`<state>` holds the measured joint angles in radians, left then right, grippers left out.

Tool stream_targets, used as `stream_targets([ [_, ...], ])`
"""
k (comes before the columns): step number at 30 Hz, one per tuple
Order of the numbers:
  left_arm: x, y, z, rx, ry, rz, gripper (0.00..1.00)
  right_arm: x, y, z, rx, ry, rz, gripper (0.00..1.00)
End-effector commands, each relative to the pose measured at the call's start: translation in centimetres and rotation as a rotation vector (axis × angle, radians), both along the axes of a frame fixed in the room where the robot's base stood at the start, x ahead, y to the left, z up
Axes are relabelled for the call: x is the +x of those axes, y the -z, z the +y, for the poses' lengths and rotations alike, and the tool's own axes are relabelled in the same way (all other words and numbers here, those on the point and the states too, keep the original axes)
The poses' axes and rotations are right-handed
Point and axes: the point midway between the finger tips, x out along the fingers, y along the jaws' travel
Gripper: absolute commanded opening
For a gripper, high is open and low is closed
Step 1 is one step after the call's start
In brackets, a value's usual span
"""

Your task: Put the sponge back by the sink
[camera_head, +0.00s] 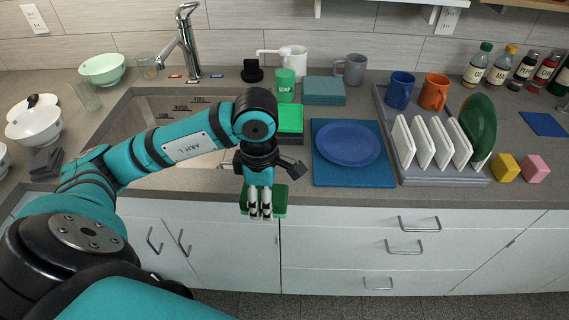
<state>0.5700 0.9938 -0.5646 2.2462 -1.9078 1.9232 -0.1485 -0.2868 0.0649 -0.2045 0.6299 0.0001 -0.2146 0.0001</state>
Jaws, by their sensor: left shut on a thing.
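My left gripper (260,213) reaches over the front edge of the counter, fingers pointing down. It is shut on a green sponge (280,199), which shows on both sides of the fingers. The sponge is held in front of the counter edge, above the white cabinet fronts. The sink (140,108) is a sunken basin to the left, partly hidden by my left arm. A green flat block or pad (289,119) lies on the counter at the right of the sink. My right gripper is not in view.
A green soap bottle (285,84) and a stack of teal cloths (323,92) stand behind the green pad. A blue plate (347,143) lies on a blue mat (352,178). A dish rack (440,180) stands farther right. The tap (186,45) is behind the sink.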

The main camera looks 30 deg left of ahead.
Motion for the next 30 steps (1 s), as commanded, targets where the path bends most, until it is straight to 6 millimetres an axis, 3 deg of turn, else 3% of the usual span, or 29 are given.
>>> stream_targets([
  [5, 1.7, -0.2, 0.9, 0.001, -0.068, 0.002, 0.24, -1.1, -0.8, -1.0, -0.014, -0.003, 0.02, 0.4],
  [11, 6.8, 0.1, 2.5, -0.002, -0.067, 0.003, 0.24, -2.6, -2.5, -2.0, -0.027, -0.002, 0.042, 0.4],
  [18, 12.4, 0.8, 4.3, 0.0, -0.063, 0.002, 0.24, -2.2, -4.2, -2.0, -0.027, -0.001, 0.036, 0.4],
  [27, 15.2, 1.3, 5.3, 0.001, -0.06, 0.002, 0.24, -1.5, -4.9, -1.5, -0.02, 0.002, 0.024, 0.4],
  [30, 15.0, 2.8, 5.3, 0.001, -0.059, 0.009, 0.24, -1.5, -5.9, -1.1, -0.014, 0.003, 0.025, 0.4],
])
